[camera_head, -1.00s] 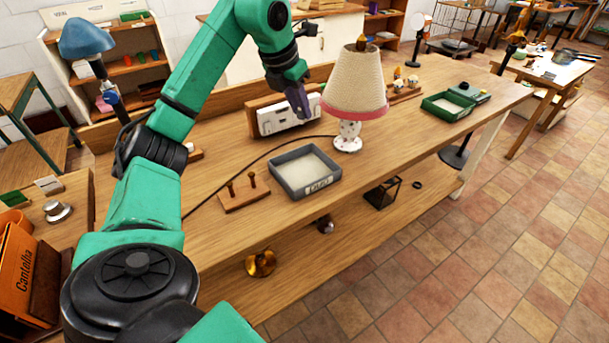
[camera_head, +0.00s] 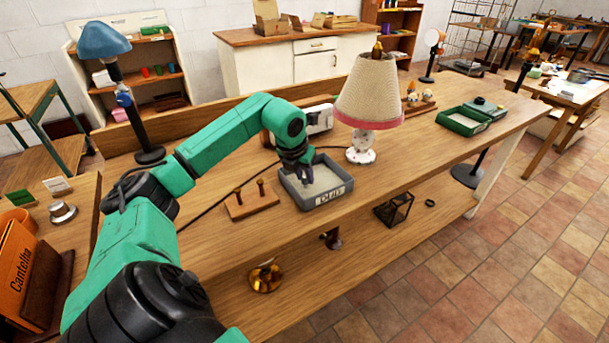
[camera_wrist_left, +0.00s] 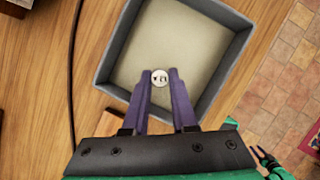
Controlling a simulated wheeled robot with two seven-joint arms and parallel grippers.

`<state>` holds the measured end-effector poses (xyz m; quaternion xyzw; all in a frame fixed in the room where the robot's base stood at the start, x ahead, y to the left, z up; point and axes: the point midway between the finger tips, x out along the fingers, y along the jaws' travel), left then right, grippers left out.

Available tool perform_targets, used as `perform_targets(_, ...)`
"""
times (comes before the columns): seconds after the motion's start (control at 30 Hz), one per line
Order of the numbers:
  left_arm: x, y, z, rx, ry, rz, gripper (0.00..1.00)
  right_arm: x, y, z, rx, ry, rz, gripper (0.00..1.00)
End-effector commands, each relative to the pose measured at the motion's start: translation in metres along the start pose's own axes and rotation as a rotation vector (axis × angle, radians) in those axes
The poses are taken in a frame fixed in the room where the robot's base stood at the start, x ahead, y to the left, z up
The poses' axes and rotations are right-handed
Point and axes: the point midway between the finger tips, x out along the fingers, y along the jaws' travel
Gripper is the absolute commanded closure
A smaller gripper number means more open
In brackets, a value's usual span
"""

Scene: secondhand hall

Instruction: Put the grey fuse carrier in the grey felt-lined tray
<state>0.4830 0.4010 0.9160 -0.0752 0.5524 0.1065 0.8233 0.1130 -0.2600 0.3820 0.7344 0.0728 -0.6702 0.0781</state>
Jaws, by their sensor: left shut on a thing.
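The grey felt-lined tray (camera_head: 335,200) sits on the long wooden bench, with a pale lining and a label on its front side. It also shows in the left wrist view (camera_wrist_left: 205,107). My left gripper (camera_head: 304,176) is over the tray's left rear part, pointing down. In the left wrist view its purple fingers (camera_wrist_left: 161,80) are shut on the grey fuse carrier (camera_wrist_left: 160,77), a small round light face at the fingertips. The tray's lining is behind it; I cannot tell its exact height. The fingers hide most of the carrier.
A wooden block with two pegs (camera_head: 252,202) stands left of the tray. The white fuse panel (camera_head: 319,120) is behind my arm. A lamp with a pink-trimmed shade (camera_head: 370,90) stands behind and right.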

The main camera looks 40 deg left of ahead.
Motion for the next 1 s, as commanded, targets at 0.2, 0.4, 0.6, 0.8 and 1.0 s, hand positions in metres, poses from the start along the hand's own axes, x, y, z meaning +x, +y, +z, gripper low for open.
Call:
perform_targets(0.2, 0.001, 0.0, 0.0, 0.0, -0.001, 0.0, 1.0, 0.001, 0.0, 0.0, -0.001, 0.0, 0.0, 0.5)
perform_targets(0.4, 0.001, 0.0, 0.0, 0.0, 0.0, -0.001, 0.44, 0.001, 0.0, 0.0, -0.001, 0.0, 0.0, 0.5)
perform_targets(0.6, 0.001, 0.0, 0.0, 0.0, 0.0, -0.001, 0.44, 0.001, -0.001, 0.0, -0.002, 0.0, -0.001, 0.5)
perform_targets(0.8, -0.018, 0.001, 0.001, 0.001, -0.004, 0.002, 0.44, 0.004, -0.001, 0.0, -0.002, 0.0, -0.001, 0.5)
perform_targets(1.0, -0.074, 0.0, 0.002, 0.001, -0.006, 0.001, 0.44, 0.007, -0.001, 0.0, -0.002, 0.0, -0.001, 0.5)
